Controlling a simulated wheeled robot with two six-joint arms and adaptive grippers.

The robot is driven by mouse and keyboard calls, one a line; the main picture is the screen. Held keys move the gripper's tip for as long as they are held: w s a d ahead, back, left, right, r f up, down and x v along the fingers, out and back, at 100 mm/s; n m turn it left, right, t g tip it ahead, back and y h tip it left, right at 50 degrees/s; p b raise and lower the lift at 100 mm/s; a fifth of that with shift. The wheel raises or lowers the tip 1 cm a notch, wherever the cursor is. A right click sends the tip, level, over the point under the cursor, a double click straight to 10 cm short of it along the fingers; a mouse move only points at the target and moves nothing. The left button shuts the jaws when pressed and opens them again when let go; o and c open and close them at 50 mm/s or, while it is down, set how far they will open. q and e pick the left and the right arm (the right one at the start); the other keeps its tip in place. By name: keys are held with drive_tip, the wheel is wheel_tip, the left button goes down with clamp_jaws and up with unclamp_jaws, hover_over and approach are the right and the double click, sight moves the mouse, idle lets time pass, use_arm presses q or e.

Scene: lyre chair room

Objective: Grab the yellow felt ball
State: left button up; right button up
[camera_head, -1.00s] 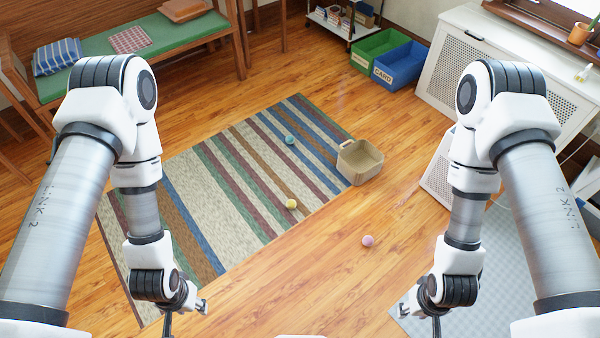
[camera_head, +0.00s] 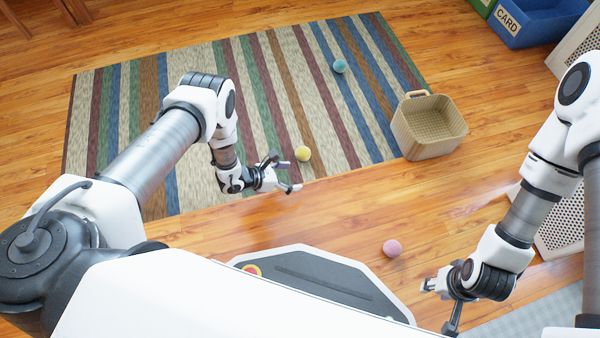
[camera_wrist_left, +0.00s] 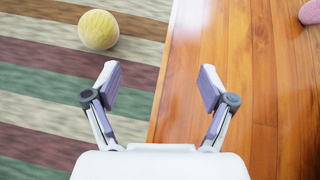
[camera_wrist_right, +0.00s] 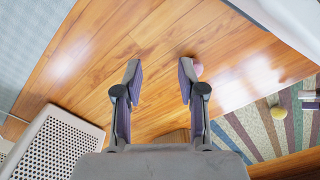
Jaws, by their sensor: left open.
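The yellow felt ball (camera_head: 303,153) lies on the striped rug (camera_head: 205,60) near its front edge. It also shows at the upper left of the left wrist view (camera_wrist_left: 98,30) and small at the right of the right wrist view (camera_wrist_right: 278,112). My left gripper (camera_head: 287,174) is open and empty, just in front of the ball and apart from it. In the left wrist view the ball lies beyond and left of my left fingertips (camera_wrist_left: 158,80). My right gripper (camera_head: 438,308) is far to the right; in its wrist view the fingers (camera_wrist_right: 159,75) stand apart with nothing between them.
A pink ball (camera_head: 392,248) lies on the wooden floor between the arms. A teal ball (camera_head: 339,66) lies farther back on the rug. A beige basket (camera_head: 428,150) stands at the rug's right edge. A blue bin (camera_head: 540,22) and a white perforated panel (camera_head: 562,215) are at the right.

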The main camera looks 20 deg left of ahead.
sight(297, 156)
use_arm(q)
drive_tip(key=w+a+f+t+b, duration=0.1)
drive_tip(key=w, duration=0.1)
drive_tip(key=w+a+f+n+t, duration=0.1)
drive_tip(key=w, duration=0.1)
drive_tip(key=w+a+f+n+t+y+b, duration=0.1)
drive_tip(key=w+t, duration=0.1)
drive_tip(key=shift+w+b, duration=0.3)
drive_tip(key=b+x, duration=0.4)
drive_tip(key=x, duration=0.2)
drive_tip(key=shift+b, duration=0.4)
drive_tip(key=shift+w+d, duration=0.2)
drive_tip(key=shift+w, duration=0.05)
drive_tip(key=shift+r, duration=0.25)
drive_tip(key=c, duration=1.1)
use_arm(e)
wheel_tip(297, 156, down, 10)
drive_tip(key=w, duration=0.1)
